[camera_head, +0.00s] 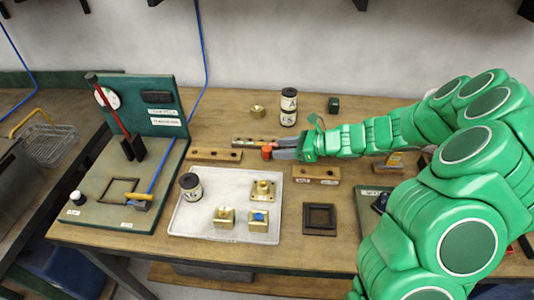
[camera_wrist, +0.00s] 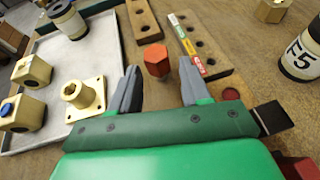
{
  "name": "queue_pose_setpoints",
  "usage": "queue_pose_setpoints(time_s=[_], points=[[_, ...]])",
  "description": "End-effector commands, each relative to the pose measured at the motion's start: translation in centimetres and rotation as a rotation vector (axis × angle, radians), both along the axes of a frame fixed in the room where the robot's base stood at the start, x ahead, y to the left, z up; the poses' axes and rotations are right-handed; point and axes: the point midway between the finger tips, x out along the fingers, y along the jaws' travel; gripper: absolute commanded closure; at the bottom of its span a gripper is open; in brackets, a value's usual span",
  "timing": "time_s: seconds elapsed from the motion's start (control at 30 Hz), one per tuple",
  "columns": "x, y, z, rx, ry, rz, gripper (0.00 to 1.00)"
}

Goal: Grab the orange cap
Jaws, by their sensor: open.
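The orange cap (camera_head: 267,152) stands on the wooden table beside the hole strips, at the tip of my gripper. In the wrist view it is a small orange-red piece with a hexagonal top (camera_wrist: 157,57). My gripper (camera_head: 279,149) is low over the table, reaching in from the right. In the wrist view its two grey fingers (camera_wrist: 158,80) are spread apart. The cap sits between and just beyond their tips, with a gap on each side. Nothing is held.
A wooden strip with holes (camera_wrist: 143,22) and a strip with coloured labels (camera_wrist: 188,47) lie close to the cap. A light tray (camera_head: 212,203) with brass parts is in front.

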Motion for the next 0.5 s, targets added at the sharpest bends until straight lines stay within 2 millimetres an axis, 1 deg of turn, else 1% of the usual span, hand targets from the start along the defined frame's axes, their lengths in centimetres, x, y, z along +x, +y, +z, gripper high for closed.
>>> queue_pose_setpoints(time_s=[0.5], points=[[0.4,3.5,-1.2,0.002,0.001,0.005,0.53]])
